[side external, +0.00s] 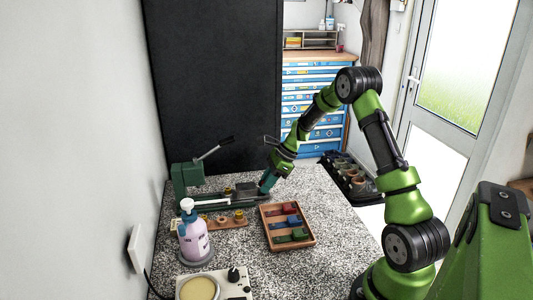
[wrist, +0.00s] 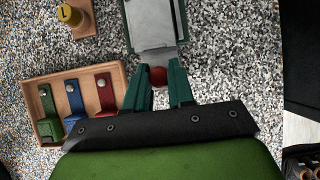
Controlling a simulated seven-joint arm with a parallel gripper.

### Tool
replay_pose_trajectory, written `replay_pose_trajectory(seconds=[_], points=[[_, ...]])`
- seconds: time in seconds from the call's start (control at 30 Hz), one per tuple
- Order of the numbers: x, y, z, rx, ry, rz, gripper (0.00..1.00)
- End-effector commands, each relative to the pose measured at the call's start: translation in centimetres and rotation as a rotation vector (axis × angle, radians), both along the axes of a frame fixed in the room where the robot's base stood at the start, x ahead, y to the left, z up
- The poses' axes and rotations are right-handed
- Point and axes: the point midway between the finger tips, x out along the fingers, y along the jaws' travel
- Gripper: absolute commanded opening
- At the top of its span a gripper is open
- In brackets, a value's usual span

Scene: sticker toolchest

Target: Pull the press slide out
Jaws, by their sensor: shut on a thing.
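The green press (side external: 187,181) with its dark lever stands at the back left of the counter in the side view. Its low bed runs right towards my gripper (side external: 268,183). In the wrist view the press slide (wrist: 157,55) is a grey metal plate at the end of the green-edged bed, with a round red knob (wrist: 158,76) at its near end. The teal fingers of my gripper (wrist: 159,78) are on both sides of the knob and shut on it. My fingers hide the knob in the side view.
A wooden tray (side external: 267,233) with red, blue and green pieces lies close in front of my gripper. A wooden strip with small brass-coloured parts (side external: 222,221), a pump bottle (side external: 194,238) and a white device (side external: 222,276) stand left. The counter right of my gripper is clear.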

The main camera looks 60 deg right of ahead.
Motion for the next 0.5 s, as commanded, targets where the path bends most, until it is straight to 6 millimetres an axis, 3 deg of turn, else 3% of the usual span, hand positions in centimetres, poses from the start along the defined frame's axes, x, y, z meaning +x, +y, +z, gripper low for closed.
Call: replay_pose_trajectory(seconds=[0.5], points=[[-1.5,-1.5,0.1,0.000,-0.002,-0.001,0.06]])
